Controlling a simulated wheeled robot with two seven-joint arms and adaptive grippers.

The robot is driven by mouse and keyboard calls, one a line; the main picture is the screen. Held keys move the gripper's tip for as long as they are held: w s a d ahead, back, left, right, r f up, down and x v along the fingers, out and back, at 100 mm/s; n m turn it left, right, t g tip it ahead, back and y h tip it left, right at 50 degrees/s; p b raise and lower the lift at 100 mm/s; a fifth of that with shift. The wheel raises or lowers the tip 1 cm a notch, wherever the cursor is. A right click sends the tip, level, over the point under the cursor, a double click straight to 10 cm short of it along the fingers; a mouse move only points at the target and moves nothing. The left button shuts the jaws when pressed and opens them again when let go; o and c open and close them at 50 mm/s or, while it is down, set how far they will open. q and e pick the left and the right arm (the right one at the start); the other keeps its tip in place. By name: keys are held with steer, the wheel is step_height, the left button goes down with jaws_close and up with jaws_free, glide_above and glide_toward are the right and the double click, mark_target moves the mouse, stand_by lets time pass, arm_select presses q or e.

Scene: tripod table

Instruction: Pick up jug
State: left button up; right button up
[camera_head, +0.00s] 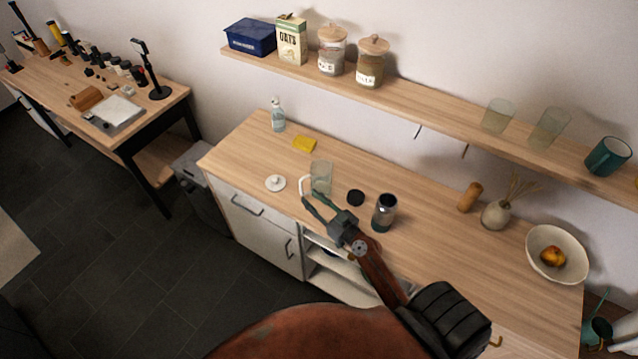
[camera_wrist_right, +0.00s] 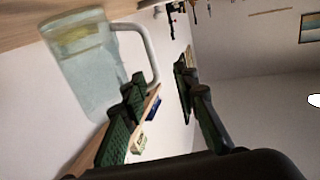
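The jug (camera_head: 321,174) is a clear, pale-green glass vessel with a white handle. It stands upright on the wooden counter, near its front edge. In the right wrist view the jug (camera_wrist_right: 85,68) fills the upper left and its white handle (camera_wrist_right: 151,52) curves down on the right. My right gripper (camera_head: 318,203) is open beside the jug, on its handle side. In the wrist view the handle appears between the two fingertips of the gripper (camera_wrist_right: 160,80), with the left finger close to it. I cannot tell whether they touch. My left gripper is not in view.
A white round lid (camera_head: 275,183) lies left of the jug. A black disc (camera_head: 355,198) and a dark canister (camera_head: 384,213) stand to the right. A yellow sponge (camera_head: 304,144) and a bottle (camera_head: 278,116) are behind. A shelf (camera_head: 430,97) hangs above the counter.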

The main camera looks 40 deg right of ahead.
mark_target(301, 185)
steer(key=w+p, duration=0.2)
steer(key=w, duration=0.6)
steer(key=shift+r, duration=0.1)
steer(key=shift+s, duration=0.1)
jaws_close()
stand_by(0.5)
